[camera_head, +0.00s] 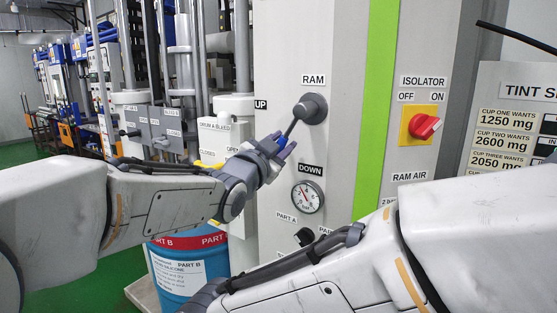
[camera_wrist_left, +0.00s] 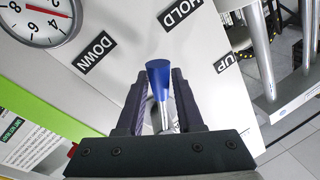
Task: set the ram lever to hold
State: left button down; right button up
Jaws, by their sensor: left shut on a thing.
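The ram lever is on the white cabinet panel under the RAM label (camera_head: 313,79). Its dark round hub (camera_head: 311,108) carries a thin arm that slants down and left to a blue knob. My left gripper (camera_head: 280,147) is shut on the lever at this end. In the left wrist view the blue knob (camera_wrist_left: 159,73) stands between the two dark fingers. The UP (camera_head: 261,104) and DOWN (camera_head: 311,171) labels lie on either side of the lever. The HOLD label (camera_wrist_left: 182,12) shows beyond the knob in the wrist view. My right gripper is out of view.
A pressure gauge (camera_head: 307,197) sits below the lever, and a dark knob (camera_head: 304,236) below that. A red isolator switch (camera_head: 424,126) is to the right. A blue drum (camera_head: 180,270) stands at lower left. My right forearm crosses the lower right.

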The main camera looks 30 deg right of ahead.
pick_arm(q)
jog(key=shift+w+a+r+m+b, duration=0.25)
jog(key=shift+w+m+b, duration=0.1)
jog(key=shift+m, duration=0.35)
jog(key=shift+w+a+r+m+b, duration=0.2)
jog(key=shift+w+r+m, duration=0.1)
jog(key=shift+m, duration=0.4)
jog(key=c, duration=0.5)
grip_release()
jog(key=shift+c, duration=0.2)
jog(key=b+v, duration=0.3)
jog(key=v, duration=0.7)
jog(key=shift+a+f, duration=0.15)
